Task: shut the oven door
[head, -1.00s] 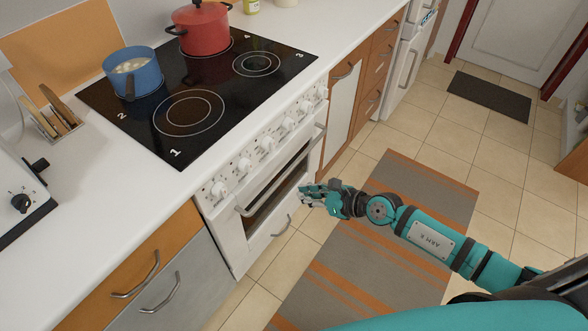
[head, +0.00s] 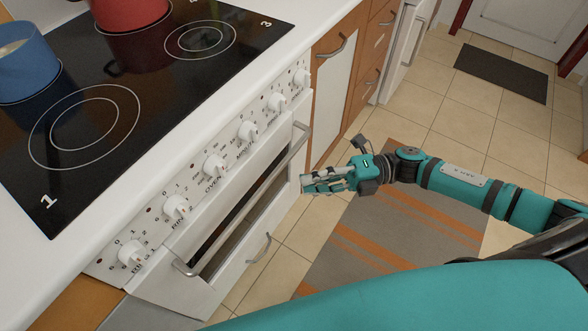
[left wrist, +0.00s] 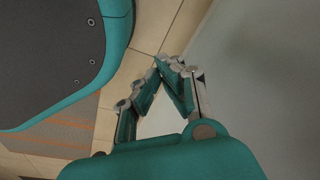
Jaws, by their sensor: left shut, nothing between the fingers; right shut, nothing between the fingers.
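The white oven door (head: 215,286) is below the row of knobs in the head view, with a dark window strip and a long metal handle (head: 248,205). It looks closed or nearly so; I cannot tell whether a small gap remains. My right gripper (head: 306,182) is shut and empty, just to the right of the door's right edge and below the handle's far end. Whether it touches the oven front is unclear. My left gripper (left wrist: 160,66) is shut and empty in the left wrist view, beside a plain grey surface; it is outside the head view.
The black hob (head: 150,60) above carries a blue pot (head: 28,70) and a red pot (head: 128,18). A lower drawer handle (head: 260,248) sits beneath the oven door. A striped rug (head: 370,240) and tiled floor lie open to the right.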

